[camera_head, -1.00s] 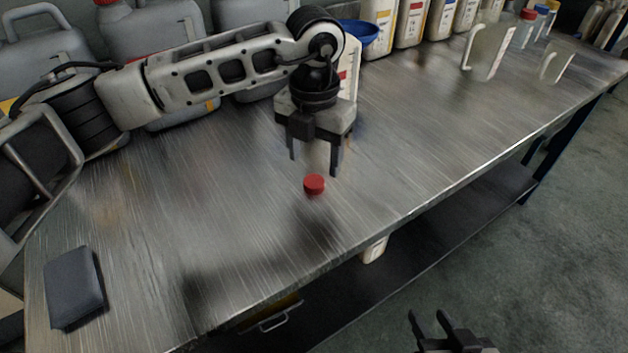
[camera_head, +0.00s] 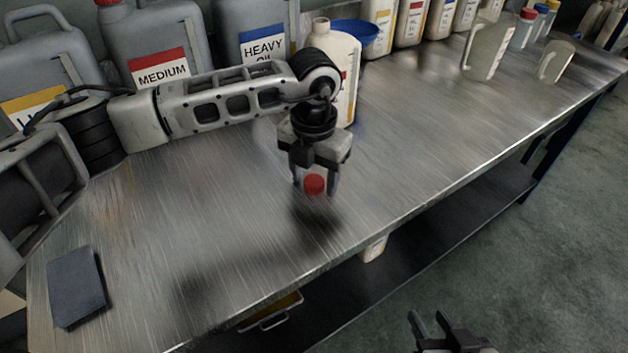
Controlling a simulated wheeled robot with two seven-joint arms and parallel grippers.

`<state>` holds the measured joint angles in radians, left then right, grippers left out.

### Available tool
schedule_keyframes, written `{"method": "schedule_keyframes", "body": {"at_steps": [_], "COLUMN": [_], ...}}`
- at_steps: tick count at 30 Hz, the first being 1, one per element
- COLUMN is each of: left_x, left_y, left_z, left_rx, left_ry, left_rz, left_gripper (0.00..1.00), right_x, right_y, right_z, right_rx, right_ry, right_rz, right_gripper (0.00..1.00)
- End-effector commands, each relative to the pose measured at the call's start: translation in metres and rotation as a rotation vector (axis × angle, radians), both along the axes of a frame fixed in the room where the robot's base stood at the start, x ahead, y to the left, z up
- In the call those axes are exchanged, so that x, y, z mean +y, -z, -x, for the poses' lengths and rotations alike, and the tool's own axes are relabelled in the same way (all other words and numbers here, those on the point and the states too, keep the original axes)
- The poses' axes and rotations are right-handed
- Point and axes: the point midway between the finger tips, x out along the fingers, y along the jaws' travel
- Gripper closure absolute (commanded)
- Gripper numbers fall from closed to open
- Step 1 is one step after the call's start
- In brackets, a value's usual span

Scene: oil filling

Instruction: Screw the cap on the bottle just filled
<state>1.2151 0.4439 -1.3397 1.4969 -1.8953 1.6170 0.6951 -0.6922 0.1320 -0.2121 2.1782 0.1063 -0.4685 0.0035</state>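The red cap (camera_head: 315,184) sits on the metal workbench (camera_head: 420,150), below my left wrist. My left gripper (camera_head: 315,186) is low over it, pointing down, with its fingers on either side of the cap. The fingers look apart, and I cannot tell whether they touch it. A cream bottle (camera_head: 342,48) with an uncapped neck stands behind my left arm, which hides much of it. My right gripper (camera_head: 432,322) is open and empty, off the bench's front edge at the bottom of the view.
A blue funnel (camera_head: 358,32) is beside the cream bottle. Grey canisters (camera_head: 160,50) labelled by oil grade line the back left. Several bottles and a translucent jug (camera_head: 488,50) stand at the back right. A dark pad (camera_head: 76,287) lies front left. The middle of the bench is clear.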

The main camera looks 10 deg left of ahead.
Motion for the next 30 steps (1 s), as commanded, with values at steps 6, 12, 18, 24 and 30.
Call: {"method": "schedule_keyframes", "body": {"at_steps": [6,12,18,24,30], "left_x": [0.000,0.000,0.000,0.000,-0.008], "left_y": [0.000,0.000,-0.002,-0.019,-0.051], "left_z": [0.000,0.000,0.000,-0.001,0.014], "left_rx": [-0.001,-0.001,-0.001,-0.004,-0.004], "left_ry": [0.000,0.000,0.000,-0.001,0.006], "left_rz": [0.000,0.000,0.000,0.001,0.001], "left_gripper": [0.89,0.89,0.89,0.89,0.89], "right_x": [0.000,0.000,0.000,0.000,0.000], "right_y": [0.000,-0.002,-0.003,-0.003,-0.001], "right_z": [0.000,0.000,0.000,0.000,0.001], "right_rx": [0.000,-0.003,-0.005,-0.004,-0.004], "right_ry": [-0.001,0.000,0.000,-0.001,-0.001], "right_rz": [-0.001,-0.002,-0.003,-0.003,-0.003], "right_gripper": [0.64,0.64,0.64,0.64,0.64]}}
